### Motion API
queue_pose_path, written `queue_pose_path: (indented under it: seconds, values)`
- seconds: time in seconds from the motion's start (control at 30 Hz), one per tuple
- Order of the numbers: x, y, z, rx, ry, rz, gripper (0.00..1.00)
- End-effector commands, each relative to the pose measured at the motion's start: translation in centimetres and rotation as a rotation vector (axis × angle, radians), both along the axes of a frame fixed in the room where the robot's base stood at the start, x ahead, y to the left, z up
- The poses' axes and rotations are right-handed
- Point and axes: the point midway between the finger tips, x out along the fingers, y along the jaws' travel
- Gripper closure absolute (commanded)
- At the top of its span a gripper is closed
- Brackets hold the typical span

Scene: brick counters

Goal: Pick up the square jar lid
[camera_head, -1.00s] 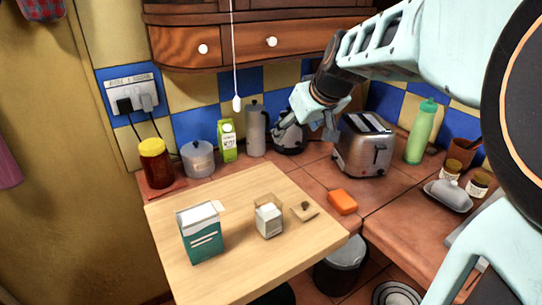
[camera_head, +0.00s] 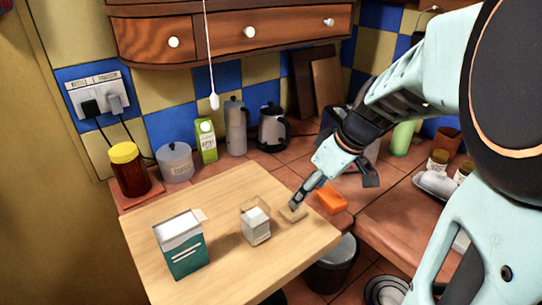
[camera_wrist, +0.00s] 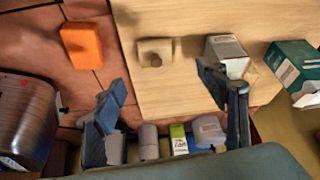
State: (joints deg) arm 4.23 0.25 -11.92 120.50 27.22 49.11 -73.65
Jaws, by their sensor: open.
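The square jar lid (camera_head: 291,215) is a flat, pale wooden square with a small dark knob. It lies on the light wooden board (camera_head: 190,275), near its right edge, right of the square glass jar (camera_head: 257,228). In the wrist view the lid (camera_wrist: 148,46) lies flat with its knob facing me, beyond my fingertips. My gripper (camera_wrist: 163,82) is open and empty, with its fingers spread wide. In the head view my gripper (camera_head: 332,192) is over the board's right side, and one finger partly covers the lid.
An orange block (camera_head: 330,199) lies just right of the lid. A teal-and-white carton (camera_head: 182,245) stands left of the jar. A toaster (camera_wrist: 28,115) is mostly hidden behind my arm in the head view. A bin (camera_head: 332,265) stands below the board's edge.

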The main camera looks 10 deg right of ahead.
Motion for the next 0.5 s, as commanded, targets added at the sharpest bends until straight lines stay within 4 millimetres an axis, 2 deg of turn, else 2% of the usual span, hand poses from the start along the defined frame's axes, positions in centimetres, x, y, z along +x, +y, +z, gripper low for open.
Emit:
queue_pose_path:
  seconds: [0.1,0.2,0.5]
  values:
    - [0.6,0.6,-2.1,0.000,0.005,0.002,0.34]
    - [1.1,1.0,-3.4,0.001,0.003,0.001,0.34]
    - [2.1,1.4,-5.6,0.000,0.004,0.000,0.34]
